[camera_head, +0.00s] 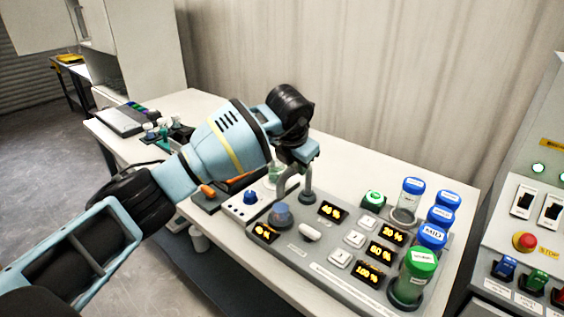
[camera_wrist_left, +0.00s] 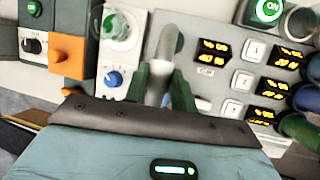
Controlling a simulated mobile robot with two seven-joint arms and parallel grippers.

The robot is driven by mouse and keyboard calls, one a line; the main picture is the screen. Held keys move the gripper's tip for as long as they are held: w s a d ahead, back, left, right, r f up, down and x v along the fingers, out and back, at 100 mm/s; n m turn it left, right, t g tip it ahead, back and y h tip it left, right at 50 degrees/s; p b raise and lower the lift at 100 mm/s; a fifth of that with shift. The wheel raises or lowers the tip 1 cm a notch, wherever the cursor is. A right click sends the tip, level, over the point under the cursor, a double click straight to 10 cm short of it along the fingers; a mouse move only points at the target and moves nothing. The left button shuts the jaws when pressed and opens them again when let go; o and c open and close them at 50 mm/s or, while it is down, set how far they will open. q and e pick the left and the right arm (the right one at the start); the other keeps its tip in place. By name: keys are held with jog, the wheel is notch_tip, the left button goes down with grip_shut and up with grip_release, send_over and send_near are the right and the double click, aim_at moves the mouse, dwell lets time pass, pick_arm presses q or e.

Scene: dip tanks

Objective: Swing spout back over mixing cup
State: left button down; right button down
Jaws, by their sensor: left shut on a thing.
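My left gripper (camera_head: 299,160) reaches over the dosing panel from the left and is shut on the grey curved spout (camera_head: 283,184). In the left wrist view the spout (camera_wrist_left: 170,42) passes between the two dark green fingers (camera_wrist_left: 164,84). A clear, greenish cup (camera_head: 277,173), likely the mixing cup, stands behind the gripper and is partly hidden. In the wrist view this cup (camera_wrist_left: 118,30) stands left of the spout, apart from it. The spout's outlet is not clear in either view. My right gripper is not in view.
The grey panel (camera_head: 318,262) has lit displays, white buttons and a round blue-grey piece (camera_head: 281,214) near the spout. Jars with blue lids (camera_head: 432,236) and a green lid (camera_head: 421,262) stand at its right. A control box (camera_head: 525,215) is farther right.

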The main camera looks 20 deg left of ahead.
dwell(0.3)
pick_arm(q)
jog(key=c, duration=1.1)
grip_release()
jog(key=shift+d, duration=0.1)
jog(key=shift+c, duration=0.2)
jog(key=v, duration=0.7)
jog(key=shift+r, duration=0.4)
jog(key=shift+s, duration=0.15)
